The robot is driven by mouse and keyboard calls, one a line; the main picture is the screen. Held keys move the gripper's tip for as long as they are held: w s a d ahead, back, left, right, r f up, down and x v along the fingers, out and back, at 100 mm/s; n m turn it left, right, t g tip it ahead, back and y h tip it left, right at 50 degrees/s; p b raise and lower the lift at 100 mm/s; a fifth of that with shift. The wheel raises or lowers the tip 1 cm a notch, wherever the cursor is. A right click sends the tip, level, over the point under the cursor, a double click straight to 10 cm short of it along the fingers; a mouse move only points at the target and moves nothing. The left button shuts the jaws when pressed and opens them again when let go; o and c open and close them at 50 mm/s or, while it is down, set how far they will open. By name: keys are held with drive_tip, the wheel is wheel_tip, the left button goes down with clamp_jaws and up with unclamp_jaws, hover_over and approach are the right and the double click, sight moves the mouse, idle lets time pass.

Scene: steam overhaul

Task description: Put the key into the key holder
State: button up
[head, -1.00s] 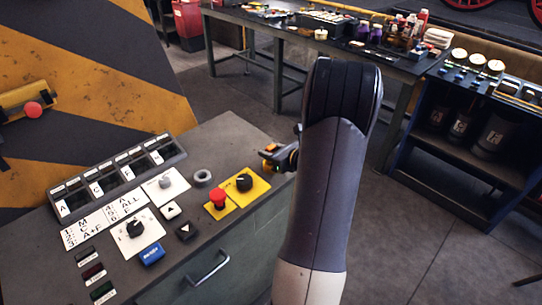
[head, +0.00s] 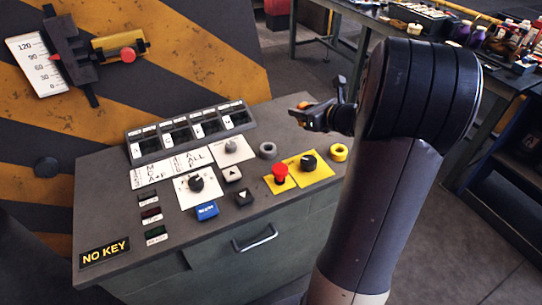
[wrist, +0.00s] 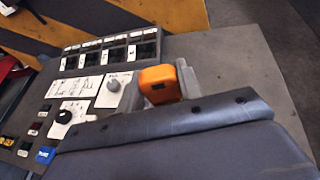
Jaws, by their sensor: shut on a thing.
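My gripper (head: 305,112) is held above the back right of the grey control console (head: 215,260), apart from its top. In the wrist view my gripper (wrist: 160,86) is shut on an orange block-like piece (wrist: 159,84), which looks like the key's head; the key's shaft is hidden. In the head view only a small orange part (head: 304,105) of it shows. A grey ring (head: 267,150) and a yellow ring (head: 339,152) stand on the console top below my gripper. I cannot tell which one is the key holder.
The console carries a red button (head: 280,173), a black knob on a yellow plate (head: 309,162), other knobs, a blue button (head: 206,211) and a row of label slots (head: 190,132). A striped wall with a gauge (head: 38,65) stands behind. A cluttered workbench is at the back right.

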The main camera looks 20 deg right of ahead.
drive_tip(key=w+a+n+y+b, duration=0.1)
drive_tip(key=w+a+n+y, duration=0.15)
drive_tip(key=a, duration=0.65)
drive_tip(key=shift+m+g, duration=0.25)
drive_tip(key=shift+g, duration=0.25)
drive_tip(key=shift+w+a+f+b, duration=0.1)
drive_tip(key=shift+f+b, duration=0.25)
drive_tip(key=shift+f, duration=2.1)
drive_tip(key=shift+w+a+f+b, duration=0.1)
drive_tip(key=shift+f+b, duration=0.25)
drive_tip(key=shift+f, duration=2.05)
drive_tip(key=shift+f, duration=0.1)
drive_tip(key=shift+f+b, duration=0.25)
drive_tip(key=shift+b, duration=0.15)
drive_tip(key=o, duration=1)
